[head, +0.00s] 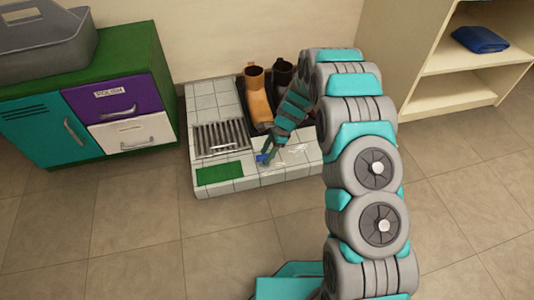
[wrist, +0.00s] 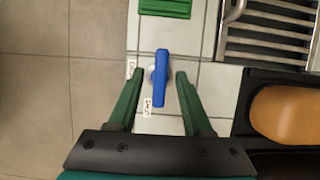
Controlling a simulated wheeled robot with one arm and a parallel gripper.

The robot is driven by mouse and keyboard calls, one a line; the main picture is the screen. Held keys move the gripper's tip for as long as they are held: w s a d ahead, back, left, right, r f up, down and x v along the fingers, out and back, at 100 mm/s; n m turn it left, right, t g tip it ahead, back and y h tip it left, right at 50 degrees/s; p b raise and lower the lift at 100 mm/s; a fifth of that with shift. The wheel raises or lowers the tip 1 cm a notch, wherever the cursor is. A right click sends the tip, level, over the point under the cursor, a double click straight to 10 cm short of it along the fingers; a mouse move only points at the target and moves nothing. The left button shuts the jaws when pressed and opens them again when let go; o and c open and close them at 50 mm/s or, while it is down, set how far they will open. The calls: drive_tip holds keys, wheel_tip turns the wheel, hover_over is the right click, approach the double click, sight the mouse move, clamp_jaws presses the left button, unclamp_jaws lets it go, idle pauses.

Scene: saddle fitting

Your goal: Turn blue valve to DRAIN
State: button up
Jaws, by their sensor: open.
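The blue valve (wrist: 160,80) has a long flat handle on a round pale base, set in the white tiled platform. In the wrist view the handle runs nearly up and down. One small white label (wrist: 131,68) is left of it and another (wrist: 147,108) is by its lower end; I cannot read either. My gripper (wrist: 159,73) is open, its green fingers on either side of the handle with gaps. In the head view the blue valve (head: 263,158) shows at the tip of my gripper (head: 268,151), partly hidden by it.
The tiled platform (head: 205,103) holds a metal grate (head: 220,139), a green mat (head: 220,174), a tan boot (head: 257,95) and a dark boot (head: 282,75). A cabinet with a purple drawer (head: 115,96) stands left, a shelf (head: 460,95) right. The floor in front is clear.

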clamp_jaws()
idle(0.3)
drive_tip(key=shift+r+n, duration=0.1)
drive_tip(key=shift+n, duration=0.2)
drive_tip(key=shift+w+p, duration=0.1)
drive_tip(key=shift+p, duration=0.25)
drive_tip(key=shift+n+g+p, duration=0.5)
drive_tip(key=shift+n+p, duration=0.15)
drive_tip(key=shift+n, duration=0.55)
drive_tip(key=n+h+p, duration=0.1)
drive_tip(key=n, duration=0.1)
drive_tip(key=n+g, duration=0.1)
drive_tip(key=n, duration=0.2)
drive_tip(key=shift+w+a+g+h+p, duration=0.15)
drive_tip(key=shift+g+h+p, duration=0.15)
drive_tip(key=shift+h+p, duration=0.1)
drive_tip(key=n+h, duration=0.1)
drive_tip(key=n, duration=0.2)
drive_tip(key=n+h, duration=0.1)
drive_tip(key=n, duration=0.1)
drive_tip(key=shift+a+n+g+p, duration=0.1)
drive_tip(key=shift+n+g+p, duration=0.2)
drive_tip(key=shift+n+p, duration=0.1)
drive_tip(key=shift+a+n+h, duration=0.1)
drive_tip(key=shift+n+h, duration=0.7)
drive_tip(key=shift+n, duration=1.2)
